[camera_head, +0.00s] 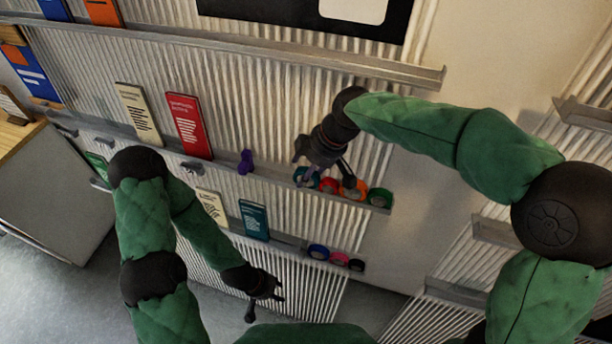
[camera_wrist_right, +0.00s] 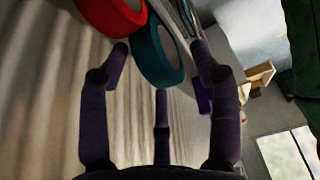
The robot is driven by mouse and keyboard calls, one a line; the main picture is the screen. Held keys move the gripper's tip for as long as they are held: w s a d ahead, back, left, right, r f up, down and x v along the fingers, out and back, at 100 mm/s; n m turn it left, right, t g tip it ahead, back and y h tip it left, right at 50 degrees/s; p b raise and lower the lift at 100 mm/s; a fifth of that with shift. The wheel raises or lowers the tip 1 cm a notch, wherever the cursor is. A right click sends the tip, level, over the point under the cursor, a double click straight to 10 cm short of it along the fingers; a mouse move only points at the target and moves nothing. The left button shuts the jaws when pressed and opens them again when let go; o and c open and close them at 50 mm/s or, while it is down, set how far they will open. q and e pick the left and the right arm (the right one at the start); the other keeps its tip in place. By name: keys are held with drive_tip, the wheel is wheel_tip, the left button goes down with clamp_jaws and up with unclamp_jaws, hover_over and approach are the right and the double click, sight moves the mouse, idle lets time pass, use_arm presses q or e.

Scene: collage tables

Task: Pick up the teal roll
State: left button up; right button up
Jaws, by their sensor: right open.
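The teal roll (camera_head: 313,183) stands on the middle wall ledge, at the left end of a row of rolls. My right gripper (camera_head: 325,166) is at this row, in front of the teal and red rolls and partly covering them. In the right wrist view the teal roll (camera_wrist_right: 147,60) shows beyond and between the spread fingers of my right gripper (camera_wrist_right: 160,70), which is open and holds nothing. The fingertips look close to the roll; contact cannot be told. My left gripper (camera_head: 264,294) hangs low, fingers apart and empty, away from the rolls.
A red roll (camera_wrist_right: 112,12) is right beside the teal one. Orange (camera_head: 358,190) and green (camera_head: 380,197) rolls follow on the ledge. A purple object (camera_head: 246,161) and a red book (camera_head: 189,125) stand to the left. More rolls sit on the lower ledge (camera_head: 285,239).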

drive_tip(key=shift+d+f, duration=0.1)
drive_tip(key=shift+f, duration=0.05)
drive_tip(key=c, duration=1.2)
drive_tip(key=shift+o, duration=0.2)
